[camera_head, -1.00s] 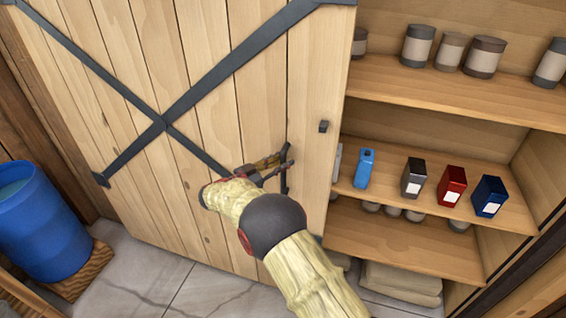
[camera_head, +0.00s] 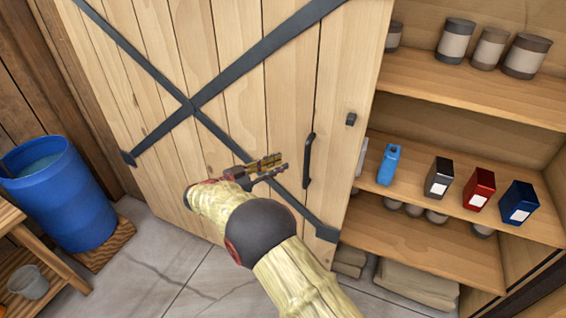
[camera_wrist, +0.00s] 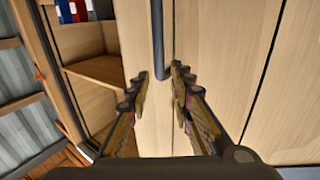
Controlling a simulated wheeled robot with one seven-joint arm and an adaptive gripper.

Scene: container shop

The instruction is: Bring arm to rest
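My gripper (camera_head: 268,168) is in front of the wooden door, left of the dark door handle (camera_head: 308,160) and apart from it in the head view. In the wrist view, my gripper (camera_wrist: 160,84) has its two fingers spread with a gap between them, and nothing is held. The handle (camera_wrist: 158,45) shows beyond the fingertips there. My arm reaches up from the bottom of the head view, bent at the elbow. The wooden door (camera_head: 290,80) with dark cross straps stands open to the left of the cupboard.
Cupboard shelves (camera_head: 470,90) on the right hold cans, a light blue bottle (camera_head: 389,164) and several coloured boxes, such as a red one (camera_head: 479,188). A blue barrel (camera_head: 62,195) stands at left near a wooden table (camera_head: 35,255). Stone floor between them is clear.

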